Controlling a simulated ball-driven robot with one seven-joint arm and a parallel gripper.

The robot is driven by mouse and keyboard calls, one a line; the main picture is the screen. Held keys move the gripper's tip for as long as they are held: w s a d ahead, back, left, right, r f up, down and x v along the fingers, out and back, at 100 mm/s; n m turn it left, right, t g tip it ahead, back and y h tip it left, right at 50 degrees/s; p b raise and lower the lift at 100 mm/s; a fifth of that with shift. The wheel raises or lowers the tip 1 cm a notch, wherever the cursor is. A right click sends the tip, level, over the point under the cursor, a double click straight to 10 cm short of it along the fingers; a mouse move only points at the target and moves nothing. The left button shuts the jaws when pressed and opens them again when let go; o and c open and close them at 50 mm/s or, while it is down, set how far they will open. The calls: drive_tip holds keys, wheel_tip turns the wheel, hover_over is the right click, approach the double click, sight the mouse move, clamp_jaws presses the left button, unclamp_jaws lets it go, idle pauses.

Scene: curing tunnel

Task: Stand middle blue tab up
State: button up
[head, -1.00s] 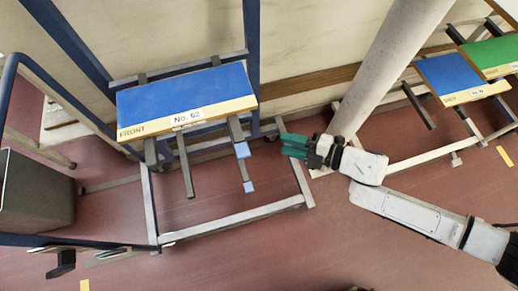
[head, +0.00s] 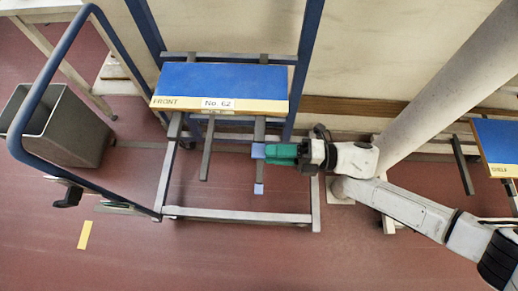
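Two small light-blue tabs show in the head view, in line below the right end of the blue board. The upper tab (head: 258,151) is by the grey bar under the board. The lower tab (head: 259,189) is just above the front rail of the frame. I see no third tab, so I cannot tell for sure which is the middle one. My gripper (head: 272,154) has green fingers pointing left, with the tips right at the upper tab's right side. The fingers look close together. I cannot tell whether they touch or grip the tab.
The blue board (head: 225,80) marked No. 62 sits above the grey metal frame (head: 235,214). A blue tubular rail (head: 45,85) and a grey bin (head: 62,125) are at left. A thick pale column (head: 440,80) stands at right, behind my arm. Floor in front is open.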

sight(258, 153)
drive_tip(key=shift+a+p, duration=0.3)
drive_tip(key=shift+a, duration=1.9)
clamp_jaws()
